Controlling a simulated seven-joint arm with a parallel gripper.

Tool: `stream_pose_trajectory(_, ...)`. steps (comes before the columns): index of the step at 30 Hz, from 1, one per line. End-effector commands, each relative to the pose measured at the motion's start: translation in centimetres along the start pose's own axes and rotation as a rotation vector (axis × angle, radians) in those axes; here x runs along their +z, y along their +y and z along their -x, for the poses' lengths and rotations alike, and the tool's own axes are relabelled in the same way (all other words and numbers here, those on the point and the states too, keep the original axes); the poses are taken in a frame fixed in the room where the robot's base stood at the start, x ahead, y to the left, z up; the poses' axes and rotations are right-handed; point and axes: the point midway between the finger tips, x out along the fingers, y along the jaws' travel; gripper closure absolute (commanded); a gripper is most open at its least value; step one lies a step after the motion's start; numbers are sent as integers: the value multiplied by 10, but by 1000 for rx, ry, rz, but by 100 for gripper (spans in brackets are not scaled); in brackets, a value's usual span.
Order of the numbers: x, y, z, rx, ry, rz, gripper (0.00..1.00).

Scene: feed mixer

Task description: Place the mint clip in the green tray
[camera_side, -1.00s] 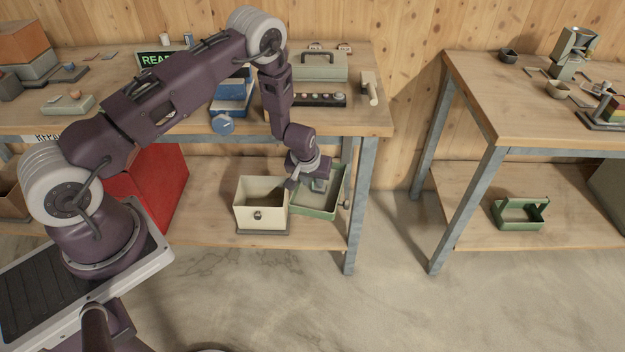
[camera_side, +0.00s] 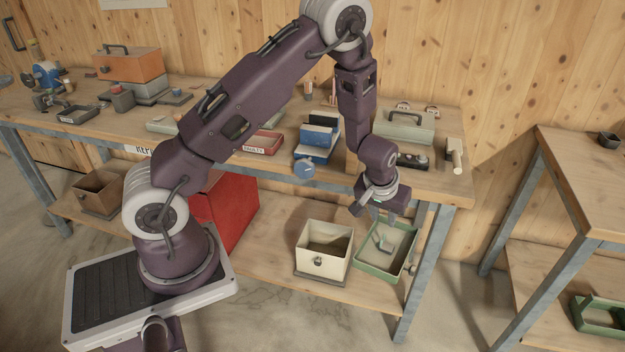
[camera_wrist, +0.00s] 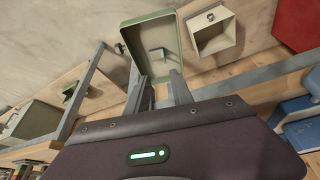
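The mint clip (camera_side: 383,243), a small pale green angled piece, lies inside the green tray (camera_side: 380,276) on the lower shelf of the bench. In the wrist view the clip (camera_wrist: 158,52) rests on the floor of the tray (camera_wrist: 131,45), apart from the tray's walls as far as I can see. My gripper (camera_side: 374,212) hangs above the tray, clear of the clip. In the wrist view its two fingers (camera_wrist: 160,88) are spread with nothing between them.
A cream box (camera_side: 324,265) with a knob stands left of the tray. A red cabinet (camera_side: 228,215) is farther left. The bench top (camera_side: 435,185) overhangs the shelf, with a mallet (camera_side: 454,157) near its right end. A metal leg (camera_side: 420,280) stands right of the tray.

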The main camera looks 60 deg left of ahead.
Motion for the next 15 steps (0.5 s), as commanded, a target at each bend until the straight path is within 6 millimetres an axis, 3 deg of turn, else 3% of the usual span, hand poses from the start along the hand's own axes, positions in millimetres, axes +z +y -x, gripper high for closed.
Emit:
stream_pose_trajectory(3,-12,16,78,90,-3,-34,72)
stream_pose_trajectory(7,2,15,189,195,-9,-131,72)
stream_pose_trajectory(9,22,4,246,237,2,-203,72)
stream_pose_trajectory(12,63,-23,311,266,30,-314,72)
stream_pose_trajectory(15,106,-54,348,258,62,-407,72)
